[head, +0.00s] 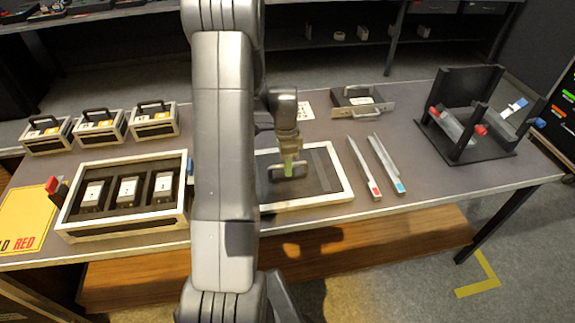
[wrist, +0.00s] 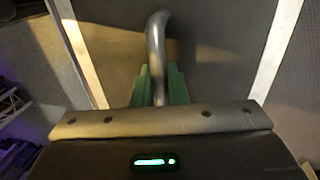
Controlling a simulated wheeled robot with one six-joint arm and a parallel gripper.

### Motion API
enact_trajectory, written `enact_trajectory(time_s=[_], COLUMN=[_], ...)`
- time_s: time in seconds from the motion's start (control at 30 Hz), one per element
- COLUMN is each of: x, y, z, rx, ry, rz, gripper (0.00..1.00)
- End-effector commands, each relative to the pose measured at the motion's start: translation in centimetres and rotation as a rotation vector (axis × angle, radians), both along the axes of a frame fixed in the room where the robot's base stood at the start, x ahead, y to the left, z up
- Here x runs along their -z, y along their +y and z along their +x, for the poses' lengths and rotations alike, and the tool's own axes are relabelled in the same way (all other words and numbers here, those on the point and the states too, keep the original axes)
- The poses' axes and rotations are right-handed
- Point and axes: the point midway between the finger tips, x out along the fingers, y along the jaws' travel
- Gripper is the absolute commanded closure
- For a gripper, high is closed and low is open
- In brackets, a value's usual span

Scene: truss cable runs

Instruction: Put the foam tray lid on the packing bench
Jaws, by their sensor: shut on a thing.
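The foam tray lid (head: 312,188) is a dark grey panel with a pale rim. In the head view it is at the front middle of the packing bench (head: 225,140), partly hidden behind my arm. It looks flat and level at the bench top; I cannot tell whether it touches fully. My gripper (head: 288,172) is over the lid, shut on its handle. In the wrist view the green fingers (wrist: 160,88) close around the curved metal handle (wrist: 157,40), with the lid's surface (wrist: 215,50) beneath.
Left of the lid is an open foam tray (head: 150,222) with black devices in it. Several handled cases (head: 98,128) stand behind. Two long metal strips (head: 375,165) lie just right of the lid. A latched box (head: 362,102) and a black rack (head: 465,140) are further right.

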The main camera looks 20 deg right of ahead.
Motion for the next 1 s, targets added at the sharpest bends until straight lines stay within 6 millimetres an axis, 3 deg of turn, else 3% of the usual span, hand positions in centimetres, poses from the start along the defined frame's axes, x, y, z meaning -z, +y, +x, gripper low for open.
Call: enact_trajectory(time_s=[0.07, 0.1, 0.2, 0.63, 1.0], x=[0.3, 0.3, 0.2, -0.8, -8.3], y=[0.0, 0.0, 0.0, -0.1, -0.4], z=[0.0, 0.0, 0.0, 0.2, 1.7], rx=[0.000, 0.000, 0.000, 0.000, 0.000], ry=[-0.001, 0.000, 0.000, -0.002, -0.005], rz=[0.000, 0.000, 0.000, 0.000, -0.002], gripper=[1.00, 0.85, 0.65, 0.65, 0.65])
